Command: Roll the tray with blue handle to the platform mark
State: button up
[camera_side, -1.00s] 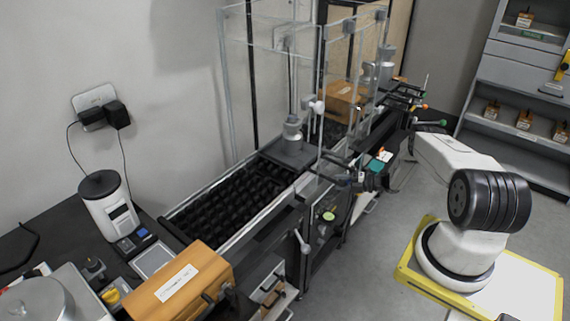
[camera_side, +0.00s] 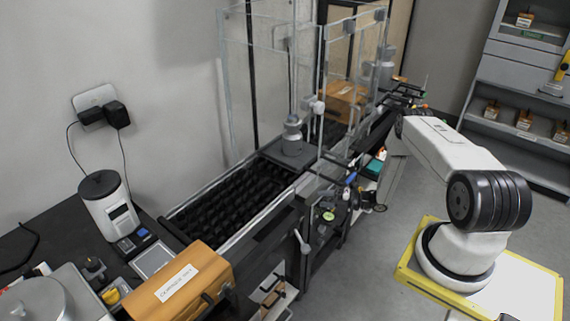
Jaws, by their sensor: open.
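A blue handle end (camera_side: 350,178) sticks out on the aisle side of the roller line, by the clear panels. My gripper (camera_side: 347,203) is open, low beside the line and just below the blue handle end. Its fingers are small and dark against the frame, so contact cannot be made out. I cannot pick out the platform mark.
Black rollers (camera_side: 235,203) lie bare left of the tray. Clear panels (camera_side: 335,80) enclose the line's middle. An orange box (camera_side: 185,285) stands at the near end. A green handle end (camera_side: 441,122) and other handles lie farther along. Shelves (camera_side: 510,110) stand at back right.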

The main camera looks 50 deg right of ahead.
jog(key=a, duration=1.8)
jog(key=shift+a, duration=0.15)
jog(key=m+h, duration=0.7)
jog(key=h, duration=0.5)
send_near(350, 177)
jog(key=w+f, duration=0.1)
jog(key=w, duration=0.1)
jog(key=shift+d+f, duration=0.1)
jog(key=shift+d, duration=0.15)
jog(key=shift+x, duration=3.9)
